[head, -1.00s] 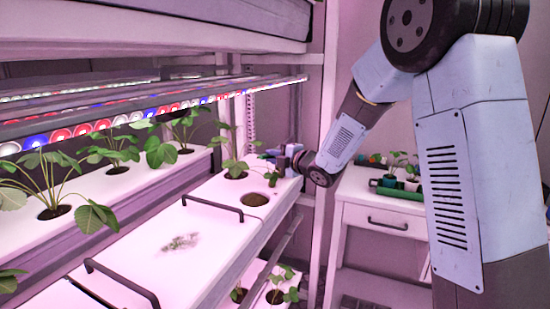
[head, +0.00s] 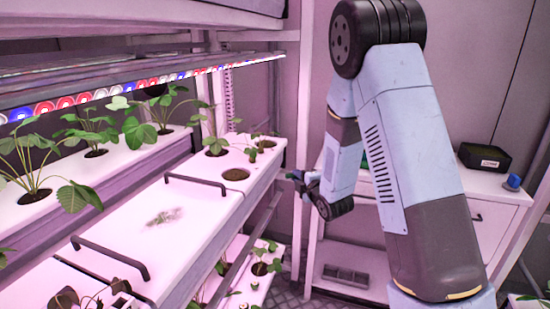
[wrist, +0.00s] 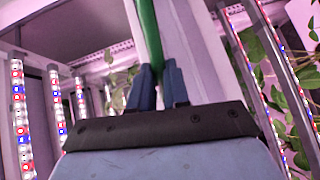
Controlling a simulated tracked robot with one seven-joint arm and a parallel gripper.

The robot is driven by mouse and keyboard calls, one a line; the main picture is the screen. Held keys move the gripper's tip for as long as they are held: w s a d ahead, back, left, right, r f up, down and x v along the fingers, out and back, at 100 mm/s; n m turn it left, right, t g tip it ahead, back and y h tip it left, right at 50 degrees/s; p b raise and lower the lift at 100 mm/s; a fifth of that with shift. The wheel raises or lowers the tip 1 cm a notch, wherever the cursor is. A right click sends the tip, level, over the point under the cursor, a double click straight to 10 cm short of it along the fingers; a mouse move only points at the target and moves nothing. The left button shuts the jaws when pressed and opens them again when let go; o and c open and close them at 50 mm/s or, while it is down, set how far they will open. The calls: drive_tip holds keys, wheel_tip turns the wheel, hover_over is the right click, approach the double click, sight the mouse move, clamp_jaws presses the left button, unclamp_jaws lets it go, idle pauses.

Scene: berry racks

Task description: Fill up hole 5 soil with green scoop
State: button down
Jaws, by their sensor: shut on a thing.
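My gripper (wrist: 158,88) is shut on the green scoop (wrist: 149,30). In the wrist view the scoop's green handle rises between the two blue fingers; its bowl is out of sight. In the head view my gripper (head: 297,177) is small and partly hidden by my arm, just right of the white rack's (head: 135,218) edge. The scoop cannot be made out there. A round hole without a plant (head: 235,174) is in the rack's top, left of my gripper. Another hole (head: 265,143) lies farther back. No hole numbers are readable.
Strawberry plants (head: 215,146) grow in other holes. Black handles (head: 196,181) stand up from the rack. An LED bar (head: 140,83) hangs above it. A white table (head: 490,188) with a black box (head: 484,157) stands at the right.

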drive_tip(key=d+f+m+t+h, duration=0.1)
drive_tip(key=d+f+m+h, duration=0.3)
drive_tip(key=d+f, duration=1)
drive_tip(key=shift+s+f+h, duration=0.3)
drive_tip(key=shift+f+h, duration=0.1)
drive_tip(key=shift+h, duration=0.8)
drive_tip(key=shift+d, duration=0.2)
